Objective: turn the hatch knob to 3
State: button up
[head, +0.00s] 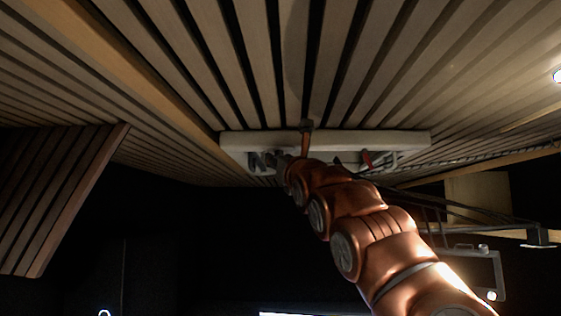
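A pale hatch frame (400,140) is set in the slatted ceiling at the middle of the head view. My copper arm reaches up to it from the lower right. My gripper (283,160) is at the far end of the arm, just below the frame's left half. It is small, dark and partly hidden by the arm, so its fingers cannot be made out. No hatch knob or number marks can be told apart here. I cannot tell whether the gripper touches anything.
A small red part (367,158) sits under the frame, right of my arm. A slatted panel (65,195) slopes down at the left. A dark lamp-like fitting (538,238) and a grey bracket (497,270) are at the right. The area below left is dark.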

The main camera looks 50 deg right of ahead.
jog(key=o, duration=1.2)
jog(key=shift+c, duration=0.2)
jog(key=v, duration=1.2)
